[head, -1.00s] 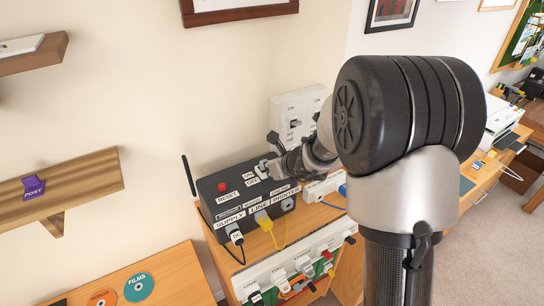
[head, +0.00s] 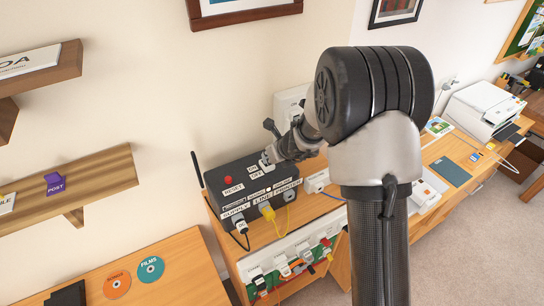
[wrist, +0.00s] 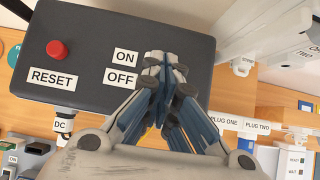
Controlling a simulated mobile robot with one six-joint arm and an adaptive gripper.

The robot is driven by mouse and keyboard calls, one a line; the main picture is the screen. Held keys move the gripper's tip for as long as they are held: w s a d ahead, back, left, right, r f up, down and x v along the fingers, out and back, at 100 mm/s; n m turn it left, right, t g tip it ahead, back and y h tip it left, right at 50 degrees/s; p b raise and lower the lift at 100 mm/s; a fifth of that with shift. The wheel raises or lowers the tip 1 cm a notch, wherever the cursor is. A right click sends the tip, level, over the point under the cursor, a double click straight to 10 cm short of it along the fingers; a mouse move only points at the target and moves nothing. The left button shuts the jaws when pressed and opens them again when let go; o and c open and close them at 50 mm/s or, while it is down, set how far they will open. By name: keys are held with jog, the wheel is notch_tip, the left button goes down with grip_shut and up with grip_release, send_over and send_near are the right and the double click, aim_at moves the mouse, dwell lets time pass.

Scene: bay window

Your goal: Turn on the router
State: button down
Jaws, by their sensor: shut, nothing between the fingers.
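The router (head: 243,174) is a black box on a wooden unit by the wall. Its top carries a red button (wrist: 57,50) over a RESET label, with ON and OFF labels (wrist: 122,68) to the right in the wrist view. My gripper (wrist: 165,62) is shut and empty, its fingertips over the router's top just right of these labels. In the head view my gripper (head: 268,162) reaches the router from the right. The fingers cover the spot beside the labels, so I cannot make out the switch there or its position, nor whether the tips touch it.
A white wall switch panel (head: 288,101) is behind my arm. Cables (head: 283,231) run from the router's front. A plug panel (head: 262,262) with several plugs sits below. Shelves (head: 75,185) are on the left wall. A printer (head: 484,108) stands to the right.

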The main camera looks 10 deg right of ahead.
jog(key=shift+r, duration=0.1)
jog(key=shift+r+p, duration=0.7)
jog(key=shift+r, duration=0.05)
